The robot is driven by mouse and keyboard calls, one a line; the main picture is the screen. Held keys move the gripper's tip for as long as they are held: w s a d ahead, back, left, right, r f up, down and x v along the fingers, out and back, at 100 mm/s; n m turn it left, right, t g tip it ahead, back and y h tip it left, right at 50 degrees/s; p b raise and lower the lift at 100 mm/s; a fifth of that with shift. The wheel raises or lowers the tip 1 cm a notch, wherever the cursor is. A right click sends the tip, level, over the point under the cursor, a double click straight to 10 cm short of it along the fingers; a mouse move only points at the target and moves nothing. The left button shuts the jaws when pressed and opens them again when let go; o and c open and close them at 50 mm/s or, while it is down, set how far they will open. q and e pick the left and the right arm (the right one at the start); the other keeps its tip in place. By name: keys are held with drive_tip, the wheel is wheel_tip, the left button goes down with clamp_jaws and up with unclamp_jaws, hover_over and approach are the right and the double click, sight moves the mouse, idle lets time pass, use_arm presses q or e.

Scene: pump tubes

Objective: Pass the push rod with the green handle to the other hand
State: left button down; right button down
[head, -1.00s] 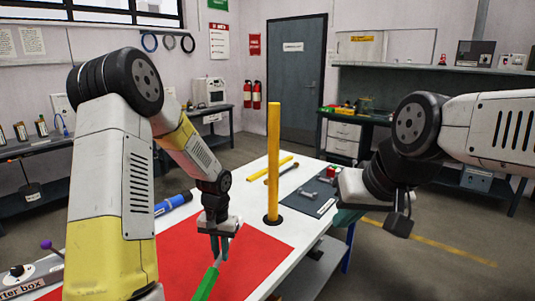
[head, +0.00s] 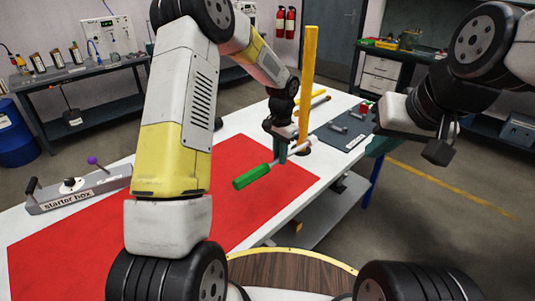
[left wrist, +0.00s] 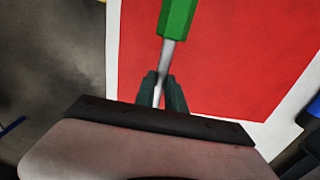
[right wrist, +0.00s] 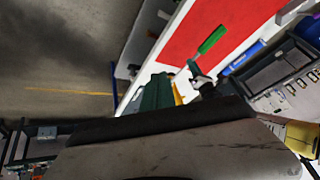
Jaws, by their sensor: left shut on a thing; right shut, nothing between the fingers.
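The push rod has a green handle (head: 252,176) and a thin metal shaft. My left gripper (head: 284,152) is shut on the shaft and holds it over the red mat's right part, handle toward the front left. In the left wrist view the shaft runs between the fingers (left wrist: 163,92), with the green handle (left wrist: 177,18) beyond them. My right gripper (head: 378,148) is shut and empty, to the right of the rod and apart from it. In the right wrist view its green fingers (right wrist: 156,93) are together, and the handle (right wrist: 211,40) shows past them.
A yellow upright post (head: 308,85) stands close behind my left gripper. A dark mat with small metal parts (head: 345,128) lies at the table's far right. The starter box (head: 80,190) is at the left on the white table, beside the red mat (head: 90,240).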

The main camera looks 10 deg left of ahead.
drive_tip(key=c, duration=1.9)
unclamp_jaws()
drive_tip(key=shift+c, duration=0.2)
drive_tip(key=o, duration=0.3)
drive_tip(key=shift+w, duration=0.2)
drive_tip(key=o, duration=0.7)
drive_tip(key=w, duration=0.1)
drive_tip(key=w+a+m, duration=0.1)
drive_tip(key=shift+w+a+y, duration=0.1)
drive_tip(key=shift+w+y, duration=0.2)
drive_tip(key=w+a+f+m+h, duration=0.1)
drive_tip(key=w+a+f+m, duration=0.55)
drive_tip(key=w+a, duration=0.35)
drive_tip(key=w+a+f+m, duration=0.5)
drive_tip(key=w+a+m, duration=0.3)
drive_tip(key=w, duration=0.5)
use_arm(q)
drive_tip(key=w+d+r+m, duration=0.2)
drive_tip(key=w+d+m, duration=0.4)
drive_tip(key=w+d, duration=0.2)
drive_tip(key=shift+d+r+m, duration=0.35)
drive_tip(key=shift+d+m, duration=0.05)
use_arm(e)
drive_tip(key=shift+n, duration=0.25)
drive_tip(key=x, duration=1.2)
drive_tip(key=shift+s+a+f, duration=0.1)
drive_tip(key=shift+s+a, duration=0.05)
drive_tip(key=shift+s, duration=0.15)
